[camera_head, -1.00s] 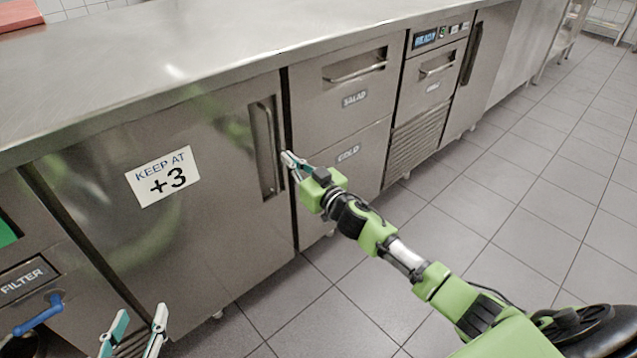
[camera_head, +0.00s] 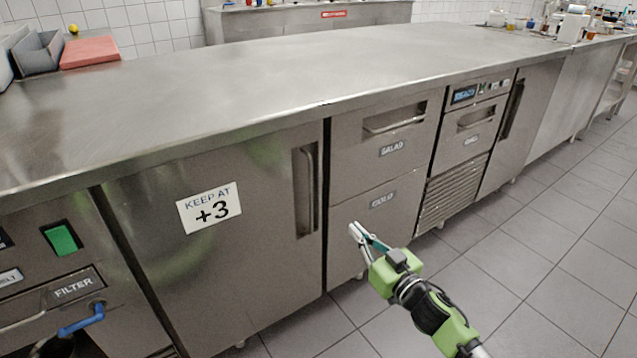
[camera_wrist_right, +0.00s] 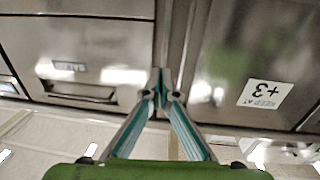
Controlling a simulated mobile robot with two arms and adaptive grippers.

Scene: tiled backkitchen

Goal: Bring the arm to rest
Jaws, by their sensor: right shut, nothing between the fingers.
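My right gripper (camera_head: 357,232) reaches in from the bottom right in the head view, in front of the lower drawer of the steel counter. Its fingers are together and hold nothing. In the right wrist view the fingertips (camera_wrist_right: 158,75) meet, with the counter front behind them, shown upside down. I cannot tell the exact gap between the fingertips and the drawer front. My left gripper is not in the head view now.
A steel counter (camera_head: 250,80) runs across the view, with a cabinet door marked +3 (camera_head: 209,207), drawers and a vent grille (camera_head: 453,192). A red board (camera_head: 90,52) and grey bins (camera_head: 38,53) stand at the back left. Tiled floor (camera_head: 540,230) is clear at the right.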

